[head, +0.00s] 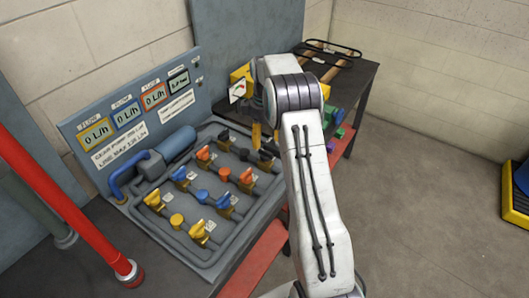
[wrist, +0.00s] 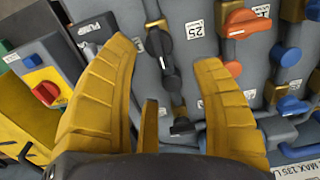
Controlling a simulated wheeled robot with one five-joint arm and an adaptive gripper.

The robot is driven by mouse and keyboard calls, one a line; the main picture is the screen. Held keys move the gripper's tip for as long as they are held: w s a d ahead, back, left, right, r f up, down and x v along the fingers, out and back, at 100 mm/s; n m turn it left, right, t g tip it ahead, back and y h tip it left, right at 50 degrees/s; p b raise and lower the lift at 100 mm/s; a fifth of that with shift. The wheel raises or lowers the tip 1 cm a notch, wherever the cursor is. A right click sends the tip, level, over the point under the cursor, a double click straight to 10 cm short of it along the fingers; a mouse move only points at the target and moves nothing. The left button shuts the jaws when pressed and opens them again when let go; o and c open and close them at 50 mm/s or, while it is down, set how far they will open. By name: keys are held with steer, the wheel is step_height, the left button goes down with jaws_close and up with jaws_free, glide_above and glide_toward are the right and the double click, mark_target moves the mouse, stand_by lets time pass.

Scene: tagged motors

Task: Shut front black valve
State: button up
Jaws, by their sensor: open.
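The front black valve (wrist: 159,45) shows in the wrist view between my gripper's fingertips, beside the tag reading 25. Its handle looks roughly in line with its pipe. In the head view this valve (head: 265,159) is at the right end of the black row, close to my arm. The back black valve (wrist: 182,126) lies lower in the wrist view, nearer the display panel. My gripper (wrist: 167,58) is open and empty, its yellow fingers spread on either side of the black pipe. In the head view a yellow finger (head: 256,135) points down over the black row; contact cannot be told.
Orange valves (wrist: 245,23) and blue valves (wrist: 292,105) stand right of the black row in the wrist view. A yellow box with a red knob (wrist: 46,93) is at left. Yellow valves (head: 200,233) are at the board's front.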

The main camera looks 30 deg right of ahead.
mark_target(264, 150)
steer(key=shift+f+p, duration=0.4)
steer(key=shift+f, duration=3.1)
steer(key=shift+c, duration=0.3)
steer(key=c, duration=1.1)
